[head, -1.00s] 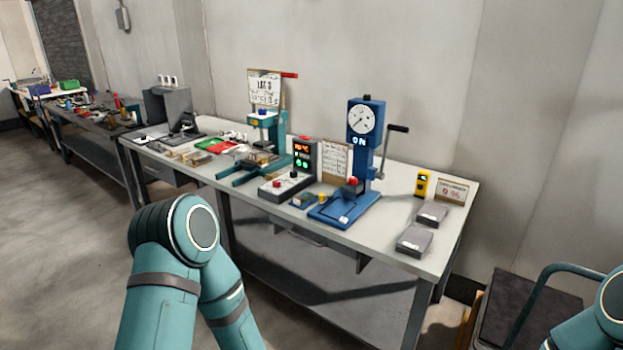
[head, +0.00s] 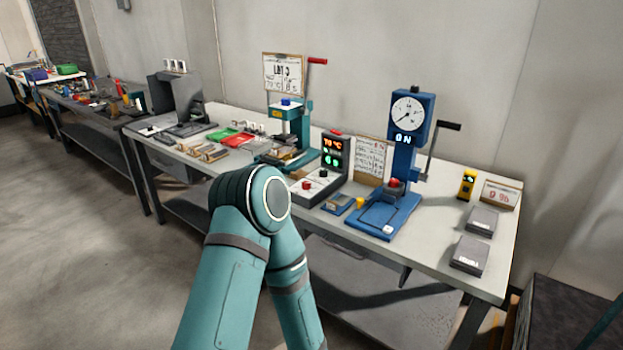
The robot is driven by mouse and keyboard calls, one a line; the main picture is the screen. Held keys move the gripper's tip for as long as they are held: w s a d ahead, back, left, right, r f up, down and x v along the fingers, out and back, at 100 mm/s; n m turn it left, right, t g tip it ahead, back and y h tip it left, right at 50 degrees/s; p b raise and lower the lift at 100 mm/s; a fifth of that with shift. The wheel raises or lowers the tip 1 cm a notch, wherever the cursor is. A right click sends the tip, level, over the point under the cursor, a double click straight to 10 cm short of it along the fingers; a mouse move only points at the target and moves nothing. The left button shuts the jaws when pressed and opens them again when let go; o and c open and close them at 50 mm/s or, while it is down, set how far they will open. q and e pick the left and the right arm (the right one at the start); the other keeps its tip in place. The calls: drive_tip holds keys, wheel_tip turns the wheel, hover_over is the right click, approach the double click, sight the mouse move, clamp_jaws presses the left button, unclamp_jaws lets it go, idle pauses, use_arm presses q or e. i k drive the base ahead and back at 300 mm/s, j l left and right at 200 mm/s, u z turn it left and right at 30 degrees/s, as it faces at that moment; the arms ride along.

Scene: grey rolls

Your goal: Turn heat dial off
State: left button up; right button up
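A control box (head: 337,155) stands on the workbench, with a lit display reading about 70 °C in red above green digits. Its low front panel (head: 318,186) carries a small red control (head: 306,185) and a dark control (head: 323,173). Which of them is the heat dial, and how it is turned, is too small to tell. One of my teal arms rises from the bottom in front of the bench, its rounded joint below and left of the panel. Neither gripper is in view.
Grey blocks (head: 469,254) lie at the bench's right end. Floor is clear at left.

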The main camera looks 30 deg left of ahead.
sight(306, 184)
drive_tip(key=i+j, duration=0.1)
drive_tip(key=j, duration=0.35)
drive_tip(key=i+j+z, duration=0.15)
drive_tip(key=j, duration=0.35)
drive_tip(key=i+j, duration=0.1)
drive_tip(key=j, duration=0.35)
drive_tip(key=i+j+z, duration=0.1)
drive_tip(key=j, duration=0.4)
